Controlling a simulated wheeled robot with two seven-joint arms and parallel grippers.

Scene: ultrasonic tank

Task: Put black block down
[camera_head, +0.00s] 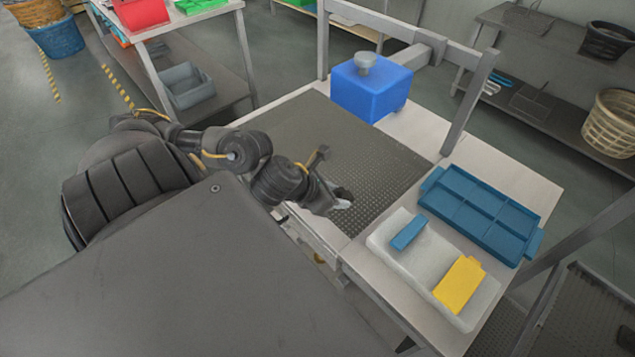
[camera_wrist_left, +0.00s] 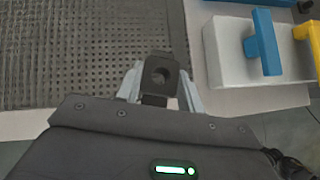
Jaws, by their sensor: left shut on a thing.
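My left gripper (camera_head: 343,201) reaches over the front right part of the dark perforated mat (camera_head: 340,140). It is shut on the black block (camera_wrist_left: 154,92), which shows a round hole between the two grey fingers in the left wrist view. In the head view only a small dark part of the block shows at the fingertips. I cannot tell whether the block touches the surface below. The left gripper also shows in the left wrist view (camera_wrist_left: 158,88). My right gripper is in neither view.
A white tray (camera_head: 428,277) to the right holds a blue piece (camera_head: 408,232) and a yellow piece (camera_head: 459,285). Behind it lies a blue compartment tray (camera_head: 480,213). A blue box (camera_head: 371,90) with a grey knob stands at the mat's back edge. The mat's middle is clear.

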